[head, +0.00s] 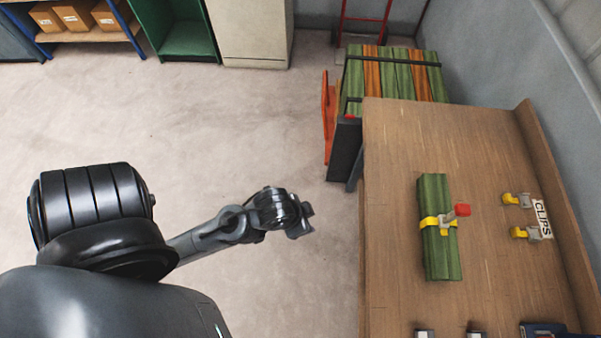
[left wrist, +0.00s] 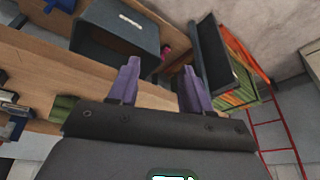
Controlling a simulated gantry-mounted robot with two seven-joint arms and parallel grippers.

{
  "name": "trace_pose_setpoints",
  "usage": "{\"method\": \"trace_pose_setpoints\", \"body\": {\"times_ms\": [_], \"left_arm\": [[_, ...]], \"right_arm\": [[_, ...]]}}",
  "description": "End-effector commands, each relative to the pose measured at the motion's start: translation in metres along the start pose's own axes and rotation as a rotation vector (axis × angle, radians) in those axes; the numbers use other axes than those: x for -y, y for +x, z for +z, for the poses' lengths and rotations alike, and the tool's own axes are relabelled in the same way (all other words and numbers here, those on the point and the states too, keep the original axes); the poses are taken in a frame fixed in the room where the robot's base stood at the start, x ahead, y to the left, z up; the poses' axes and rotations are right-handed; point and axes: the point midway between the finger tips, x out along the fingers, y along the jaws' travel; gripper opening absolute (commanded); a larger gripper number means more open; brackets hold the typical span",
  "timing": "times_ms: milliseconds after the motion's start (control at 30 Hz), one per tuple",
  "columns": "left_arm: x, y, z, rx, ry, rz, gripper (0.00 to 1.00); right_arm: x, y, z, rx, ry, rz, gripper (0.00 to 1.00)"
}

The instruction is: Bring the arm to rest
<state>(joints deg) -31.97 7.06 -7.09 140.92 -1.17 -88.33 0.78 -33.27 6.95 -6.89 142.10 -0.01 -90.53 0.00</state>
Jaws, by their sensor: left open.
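My left arm reaches in from the left in the head view. Its gripper (head: 302,217) hangs over open floor, left of the wooden workbench (head: 390,260) and apart from it. In the left wrist view my left gripper (left wrist: 160,85) shows two purple fingers spread apart with nothing held between them. My right gripper is in neither view.
On the bench lies a green bundle (head: 433,195) with a yellow, red-handled clamp (head: 440,222). Yellow clips (head: 517,232) sit beside a CLIPS label. A striped green-orange stack (head: 395,70) stands behind. The left wrist view shows a dark bin (left wrist: 115,35). Floor (head: 240,130) is clear.

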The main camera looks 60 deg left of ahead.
Motion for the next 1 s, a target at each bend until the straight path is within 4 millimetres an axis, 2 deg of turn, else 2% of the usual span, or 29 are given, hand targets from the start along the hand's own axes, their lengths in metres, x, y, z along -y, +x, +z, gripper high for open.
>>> {"method": "trace_pose_setpoints", "body": {"times_ms": [33,133,400,567,767,1000], "left_arm": [[0.001,-0.003,0.008,0.022,-0.009,0.002,0.49],[0.001,-0.006,0.013,0.041,-0.013,0.003,0.49],[0.001,-0.006,0.013,0.041,-0.012,0.002,0.49],[0.001,-0.016,0.009,0.04,-0.012,0.002,0.49],[0.003,-0.05,-0.004,0.04,-0.012,0.002,0.49],[0.006,-0.121,-0.029,0.04,-0.012,0.003,0.49]], "right_arm": [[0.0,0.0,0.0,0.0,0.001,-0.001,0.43],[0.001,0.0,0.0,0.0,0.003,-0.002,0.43],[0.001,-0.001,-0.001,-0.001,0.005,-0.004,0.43],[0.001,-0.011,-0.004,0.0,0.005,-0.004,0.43],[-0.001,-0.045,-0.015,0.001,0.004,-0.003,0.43],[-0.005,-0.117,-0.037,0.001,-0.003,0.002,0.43]]}}
